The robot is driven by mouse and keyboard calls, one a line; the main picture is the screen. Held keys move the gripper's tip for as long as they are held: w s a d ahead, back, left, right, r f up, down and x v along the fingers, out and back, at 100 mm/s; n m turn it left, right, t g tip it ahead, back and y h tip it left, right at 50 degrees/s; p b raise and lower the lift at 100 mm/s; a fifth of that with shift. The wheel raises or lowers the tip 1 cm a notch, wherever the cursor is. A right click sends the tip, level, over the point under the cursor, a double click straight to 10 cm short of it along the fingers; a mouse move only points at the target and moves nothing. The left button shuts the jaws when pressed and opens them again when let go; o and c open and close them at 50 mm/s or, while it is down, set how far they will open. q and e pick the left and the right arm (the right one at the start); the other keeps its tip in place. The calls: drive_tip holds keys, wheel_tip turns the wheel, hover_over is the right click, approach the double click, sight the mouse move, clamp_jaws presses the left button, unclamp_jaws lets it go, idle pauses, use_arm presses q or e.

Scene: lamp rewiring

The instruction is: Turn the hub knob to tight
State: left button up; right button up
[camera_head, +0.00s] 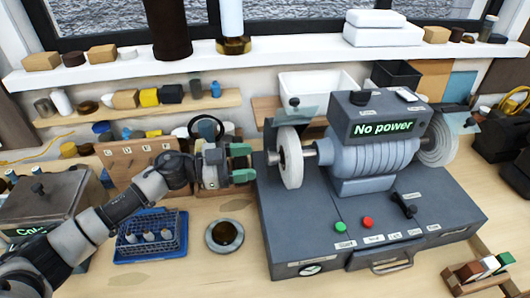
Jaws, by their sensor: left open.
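A grey bench machine (375,155) with a "No power" display stands on the worktop, with a pale wheel (290,158) on its left side. My left gripper (243,163) comes in from the left, level with the knob. Its two green-tipped fingers are apart, one above the other, with nothing seen between them. The fingertips are just left of the knob and appear not to touch it. The knob's setting cannot be read. My right gripper is not in view.
A clear guard (294,114) sits above the wheel. The machine's base has a green button (339,227), a red button (367,222) and a black lever (404,205). A blue tray (150,236) and a round dish (224,236) lie below my left arm. Bare worktop lies in front.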

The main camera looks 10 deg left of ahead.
sight(268, 159)
use_arm(q)
drive_tip(key=p+x, duration=0.1)
drive_tip(key=x, duration=0.3)
drive_tip(key=shift+w, duration=0.25)
drive_tip(key=shift+d, duration=0.4)
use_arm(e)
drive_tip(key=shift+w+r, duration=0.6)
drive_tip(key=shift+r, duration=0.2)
use_arm(q)
drive_tip(key=c, duration=0.9)
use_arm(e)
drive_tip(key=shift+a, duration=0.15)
